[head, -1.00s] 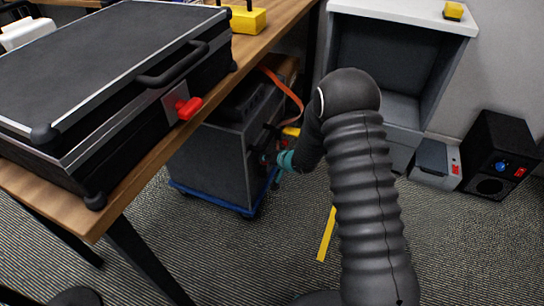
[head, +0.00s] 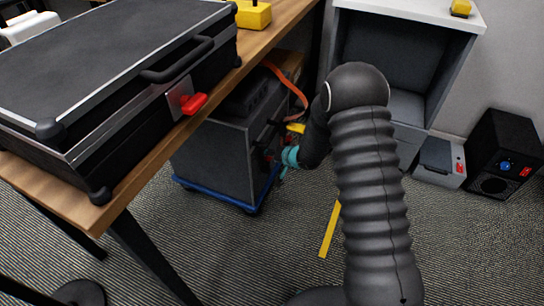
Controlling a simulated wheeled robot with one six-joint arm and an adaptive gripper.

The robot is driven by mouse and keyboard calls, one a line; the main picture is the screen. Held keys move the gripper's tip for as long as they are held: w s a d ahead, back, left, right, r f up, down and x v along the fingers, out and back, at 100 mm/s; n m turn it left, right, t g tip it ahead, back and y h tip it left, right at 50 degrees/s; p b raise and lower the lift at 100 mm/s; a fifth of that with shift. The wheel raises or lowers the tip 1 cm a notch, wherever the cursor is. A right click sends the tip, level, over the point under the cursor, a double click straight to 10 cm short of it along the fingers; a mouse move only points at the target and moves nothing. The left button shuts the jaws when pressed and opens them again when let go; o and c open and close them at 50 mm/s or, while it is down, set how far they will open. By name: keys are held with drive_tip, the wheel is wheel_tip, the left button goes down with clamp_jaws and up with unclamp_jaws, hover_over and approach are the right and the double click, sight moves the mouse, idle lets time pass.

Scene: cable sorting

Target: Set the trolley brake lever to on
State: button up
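The trolley (head: 215,190) is a low blue platform on small casters under the table, carrying a grey cabinet (head: 215,155). I cannot make out the brake lever for certain; a small yellow piece (head: 296,128) shows at the cabinet's right side, beside my arm. My gripper (head: 281,160) is at the cabinet's right side, mostly hidden by my wrist, which has a teal band. The fingers are dark and too small to tell whether they are open or touching anything.
A table (head: 125,190) with a black case (head: 110,75) stands above the trolley. An orange strap (head: 288,82) hangs near the cabinet. A grey shelf unit (head: 400,60), a grey box (head: 438,163) and a black speaker-like box (head: 503,150) stand right. Carpet with a yellow strip (head: 329,230) is open.

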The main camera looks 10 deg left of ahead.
drive_tip(key=v, duration=1.1)
drive_tip(key=shift+r, duration=0.1)
drive_tip(key=s+d+f+n+g+h, duration=0.25)
drive_tip(key=d+f+h, duration=0.25)
drive_tip(key=d, duration=0.3)
drive_tip(key=s+d+r+h, duration=0.3)
drive_tip(key=s+d+r, duration=0.2)
drive_tip(key=d, duration=0.2)
drive_tip(key=s+d+r+m, duration=0.1)
drive_tip(key=s+d+r, duration=0.1)
drive_tip(key=s+r, duration=1)
drive_tip(key=s+d+r+m+t, duration=0.1)
drive_tip(key=s+d+r, duration=0.1)
drive_tip(key=s+r, duration=1.1)
drive_tip(key=shift+d+r, duration=0.3)
drive_tip(key=shift+r, duration=1.05)
